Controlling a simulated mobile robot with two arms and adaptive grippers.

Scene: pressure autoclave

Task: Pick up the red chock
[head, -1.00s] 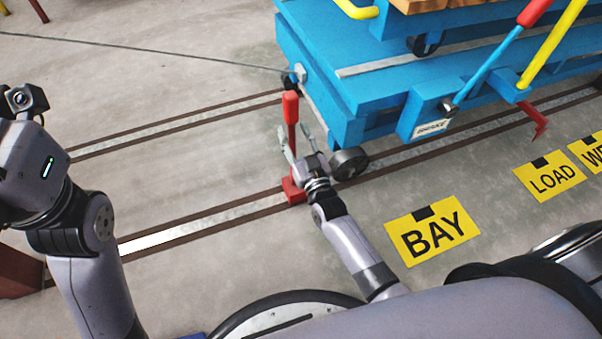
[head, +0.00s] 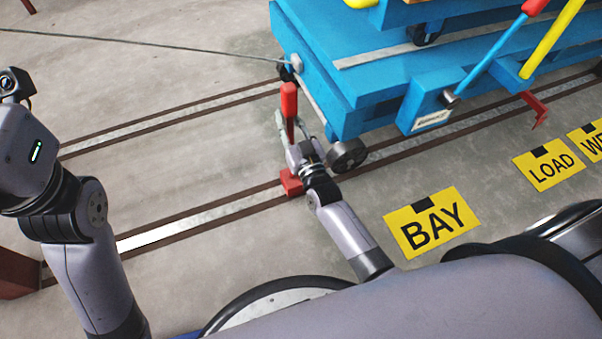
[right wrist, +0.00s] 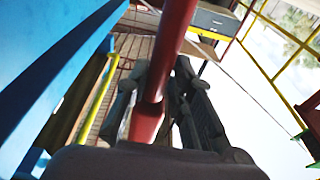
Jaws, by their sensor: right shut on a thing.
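The red chock has a tall upright handle (head: 289,102) and a red foot (head: 291,183) on the near rail, just left of the blue cart's small dark wheel. My right gripper (head: 290,136) is shut on the handle, below its thick top. In the right wrist view the red handle (right wrist: 172,50) runs between the dark fingers (right wrist: 155,95). The foot still appears to be down at the rail; any small gap beneath it cannot be made out. My left arm stands at the left edge, and its fingers do not show clearly.
The blue cart (head: 345,95) stands close right of the chock, with a wheel (head: 348,156) near my right wrist. A cable (head: 150,47) runs left from its corner. A yellow BAY sign (head: 432,222) lies on the floor. The floor left of the chock is clear.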

